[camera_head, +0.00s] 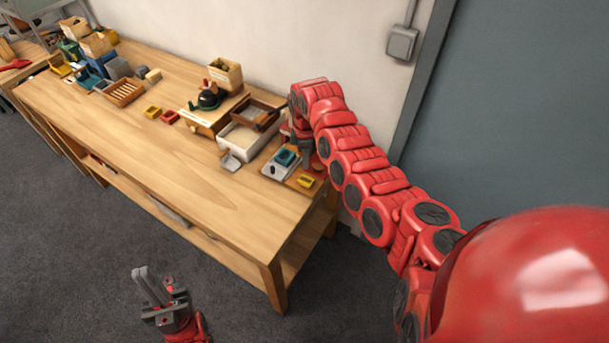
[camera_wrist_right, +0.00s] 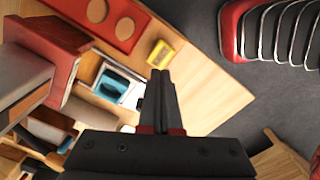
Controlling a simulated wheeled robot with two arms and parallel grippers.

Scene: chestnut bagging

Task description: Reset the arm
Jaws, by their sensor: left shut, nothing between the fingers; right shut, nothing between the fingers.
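My left gripper (camera_head: 144,272) is low in the head view, over the grey floor in front of the table. Its fingers are shut and hold nothing. My red right arm reaches from the lower right to the right end of the wooden table (camera_head: 190,165). My right gripper hangs down at that end, partly hidden by the arm in the head view. In the right wrist view the right gripper (camera_wrist_right: 160,76) shows its two dark fingers together, shut and empty, above the table's corner.
Near the right gripper lie a tray with a teal container (camera_head: 286,157), a small yellow box (camera_head: 305,181) and a white bin (camera_head: 247,141). A scoop (camera_head: 231,161) lies left of the bin. More boxes stand at the far left. The table's front middle is clear.

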